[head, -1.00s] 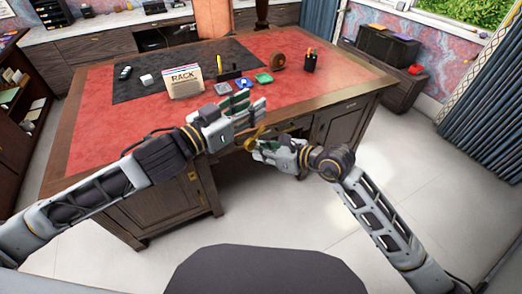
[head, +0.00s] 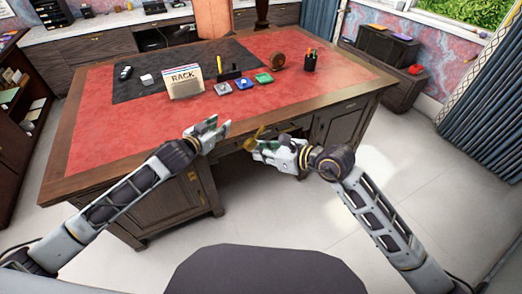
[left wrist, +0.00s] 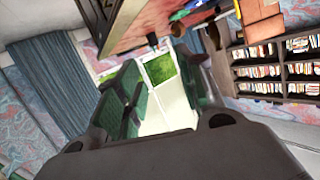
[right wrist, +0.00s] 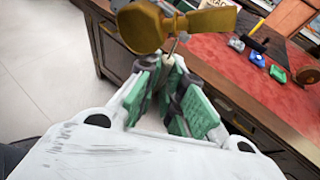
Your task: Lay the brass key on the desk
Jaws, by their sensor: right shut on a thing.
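The brass key (head: 254,138) is held in my right gripper (head: 261,146), in front of the desk's front edge. In the right wrist view the brass key (right wrist: 190,24) shows large, with a round part and a flared end, beyond the fingertips of my right gripper (right wrist: 165,62). My left gripper (head: 222,127) is over the front edge of the desk, left of the key, and looks empty. In the left wrist view the green finger pads of my left gripper (left wrist: 160,85) stand apart with nothing between them. The desk (head: 130,130) has a red leather top with a wooden rim.
The red leather at front and left is clear.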

